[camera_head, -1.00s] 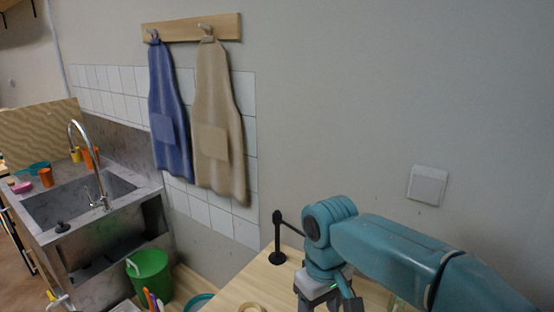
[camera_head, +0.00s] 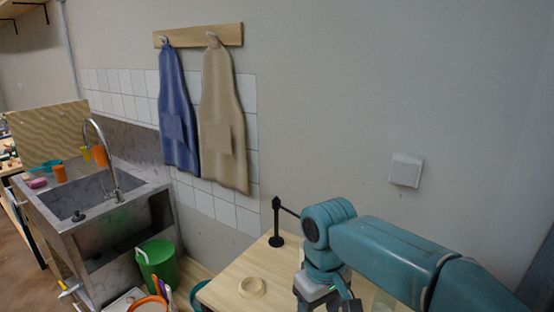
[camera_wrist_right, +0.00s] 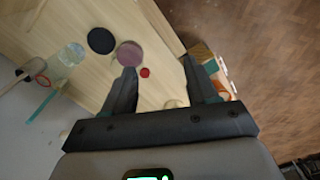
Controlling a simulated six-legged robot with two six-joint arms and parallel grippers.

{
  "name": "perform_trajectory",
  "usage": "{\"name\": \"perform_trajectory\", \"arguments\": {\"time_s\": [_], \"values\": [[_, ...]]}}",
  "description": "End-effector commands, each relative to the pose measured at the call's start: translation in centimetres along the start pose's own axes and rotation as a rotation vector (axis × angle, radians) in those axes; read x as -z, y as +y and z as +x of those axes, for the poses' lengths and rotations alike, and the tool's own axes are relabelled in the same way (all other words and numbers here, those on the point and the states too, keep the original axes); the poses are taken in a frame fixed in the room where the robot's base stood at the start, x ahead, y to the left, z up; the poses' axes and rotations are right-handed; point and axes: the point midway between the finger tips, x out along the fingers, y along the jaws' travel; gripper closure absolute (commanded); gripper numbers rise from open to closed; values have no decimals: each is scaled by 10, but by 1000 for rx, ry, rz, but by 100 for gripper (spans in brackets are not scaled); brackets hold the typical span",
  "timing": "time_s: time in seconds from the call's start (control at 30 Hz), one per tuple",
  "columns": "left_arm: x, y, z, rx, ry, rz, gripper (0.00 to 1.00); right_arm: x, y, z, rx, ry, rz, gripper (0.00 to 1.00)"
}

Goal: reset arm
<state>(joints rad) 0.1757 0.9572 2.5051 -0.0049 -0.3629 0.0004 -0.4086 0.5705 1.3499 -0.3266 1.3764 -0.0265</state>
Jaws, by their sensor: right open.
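My right arm comes in from the right in the head view. Its gripper (camera_head: 322,303) points down at the bottom edge, over the wooden table (camera_head: 232,284), with the fingers cut off there. In the right wrist view my right gripper (camera_wrist_right: 159,67) is open with nothing between its fingers. Below it on the tabletop lie a mauve disc (camera_wrist_right: 130,54), a black disc (camera_wrist_right: 101,41) and a small red round thing (camera_wrist_right: 145,72). The gripper appears above the table, not touching these. My left gripper is not in view.
A wooden ring (camera_head: 252,287) and a black stand (camera_head: 277,225) are on the table left of my arm. A clear glass (camera_wrist_right: 72,54) stands near the wall. A green bucket (camera_head: 157,265) and a sink (camera_head: 104,208) are at the left. Aprons (camera_head: 222,125) hang behind.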

Motion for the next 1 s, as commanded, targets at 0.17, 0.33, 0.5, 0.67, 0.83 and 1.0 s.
{"name": "perform_trajectory", "arguments": {"time_s": [0.17,0.33,0.5,0.67,0.83,1.0], "values": [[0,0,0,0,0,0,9,4,2,42,37,0,14,42],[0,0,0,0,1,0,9,4,2,94,90,12,44,42],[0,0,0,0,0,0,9,-8,-3,158,160,26,101,42],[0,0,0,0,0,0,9,-41,-15,233,245,42,207,42],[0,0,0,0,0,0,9,-101,-37,308,326,68,396,42],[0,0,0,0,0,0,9,-160,-57,345,351,86,573,42]]}}
